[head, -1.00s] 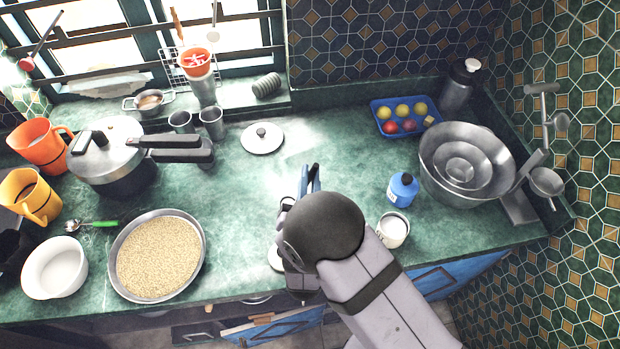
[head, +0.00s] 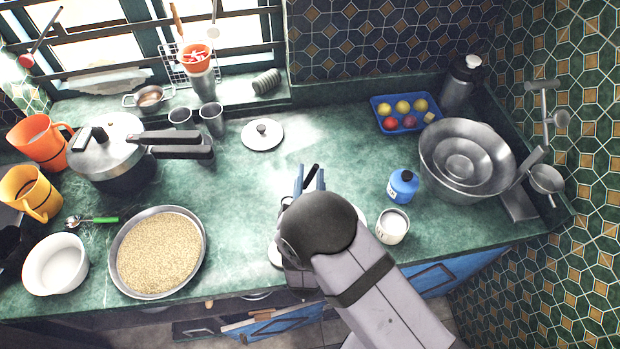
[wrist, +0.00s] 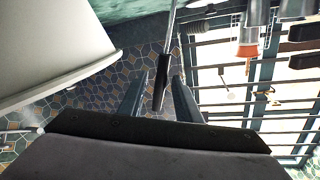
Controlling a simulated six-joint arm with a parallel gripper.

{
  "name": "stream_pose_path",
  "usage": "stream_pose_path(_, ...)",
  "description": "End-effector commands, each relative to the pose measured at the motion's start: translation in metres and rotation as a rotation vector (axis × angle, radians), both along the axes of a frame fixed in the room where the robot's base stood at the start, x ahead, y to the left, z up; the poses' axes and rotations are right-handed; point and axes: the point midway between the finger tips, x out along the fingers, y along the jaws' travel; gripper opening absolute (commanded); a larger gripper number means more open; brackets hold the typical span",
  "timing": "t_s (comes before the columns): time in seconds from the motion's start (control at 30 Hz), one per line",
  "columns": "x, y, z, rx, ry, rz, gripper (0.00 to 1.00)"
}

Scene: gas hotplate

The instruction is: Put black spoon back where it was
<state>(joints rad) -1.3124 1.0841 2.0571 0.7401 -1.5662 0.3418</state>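The black spoon shows in the wrist view as a black handle (wrist: 160,85) with a thin metal stem running to the top edge. Its bowl is out of view. In the head view, only a short dark length of handle (head: 313,170) shows near the fingertips. My arm hides what is beneath the gripper.
A white cup (head: 392,228) and a blue bottle (head: 402,187) stand right of my arm. A pan of grain (head: 158,254) lies to the left, and a lid (head: 262,136) behind. The counter (head: 240,200) is clear between pan and gripper.

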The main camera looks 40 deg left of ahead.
Motion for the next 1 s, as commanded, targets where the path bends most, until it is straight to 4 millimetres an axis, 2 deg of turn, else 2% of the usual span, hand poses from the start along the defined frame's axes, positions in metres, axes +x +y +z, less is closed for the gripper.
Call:
stream_pose_path(0.17,-0.001,0.000,0.004,0.000,0.000,0.001,0.31)
stream_pose_path(0.27,-0.011,-0.005,0.000,0.000,0.001,0.003,0.31)
stream_pose_path(0.73,-0.079,-0.049,0.000,-0.002,-0.001,0.006,0.31)
stream_pose_path(1.0,-0.099,-0.063,0.002,-0.001,0.000,0.002,0.31)
